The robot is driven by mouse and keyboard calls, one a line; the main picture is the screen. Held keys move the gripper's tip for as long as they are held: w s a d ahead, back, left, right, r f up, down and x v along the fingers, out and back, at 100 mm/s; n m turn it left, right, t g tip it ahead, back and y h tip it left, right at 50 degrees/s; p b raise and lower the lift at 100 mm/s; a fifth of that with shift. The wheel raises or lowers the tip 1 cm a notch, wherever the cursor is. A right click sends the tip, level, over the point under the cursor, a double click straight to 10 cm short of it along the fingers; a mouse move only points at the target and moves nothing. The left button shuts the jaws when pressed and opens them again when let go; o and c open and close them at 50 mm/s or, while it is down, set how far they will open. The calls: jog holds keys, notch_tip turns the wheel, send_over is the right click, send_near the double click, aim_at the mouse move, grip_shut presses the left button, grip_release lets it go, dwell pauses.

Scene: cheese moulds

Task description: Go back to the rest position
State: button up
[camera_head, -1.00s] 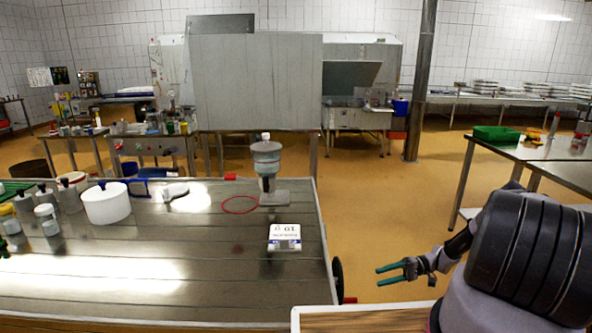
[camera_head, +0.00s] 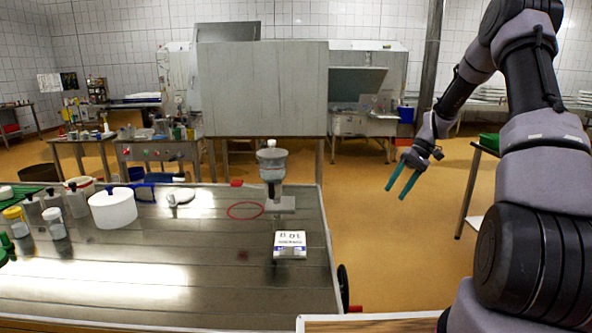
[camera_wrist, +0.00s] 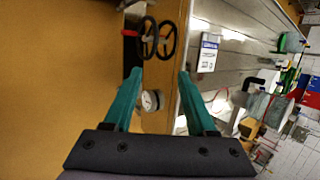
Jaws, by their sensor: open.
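My gripper (camera_head: 398,180) has two green fingers. In the head view it hangs in the air to the right of the steel table (camera_head: 160,290), over the orange floor, pointing down and left. Its fingers are apart and nothing is between them. In the wrist view the open fingers (camera_wrist: 157,85) frame the table's edge and the black handwheels (camera_wrist: 157,38). My arm is raised, with its links bent upward at the right of the head view.
On the table stand a grey dispenser (camera_head: 271,170), a small labelled box (camera_head: 290,245), a white tub (camera_head: 113,208) and several jars at left. A red ring (camera_head: 245,210) lies on the tabletop. A side table (camera_head: 480,185) stands behind my arm. The floor between (camera_head: 375,255) is clear.

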jog(key=s+a+r+m+t+h, duration=0.1)
jog(key=s+a+r, duration=0.1)
jog(key=s+r, duration=0.35)
jog(key=s+a+r+t+h, duration=0.1)
jog(key=s+r+t+h, duration=0.1)
jog(key=r, duration=0.6)
jog(key=s+a+r+m+t+h, duration=0.1)
jog(key=s+a+r, duration=0.15)
jog(key=r, duration=0.45)
jog(key=s+r+m+t, duration=0.1)
jog(key=s+r+t, duration=0.2)
jog(key=s, duration=0.6)
jog(key=s+a+r+m+t, duration=0.1)
jog(key=s+r+m+t, duration=0.1)
jog(key=s, duration=0.7)
notch_tip(320, 180, up, 2)
jog(key=shift+s+a+r+t, duration=0.15)
jog(key=shift+a+r+t, duration=0.1)
jog(key=shift+t, duration=0.25)
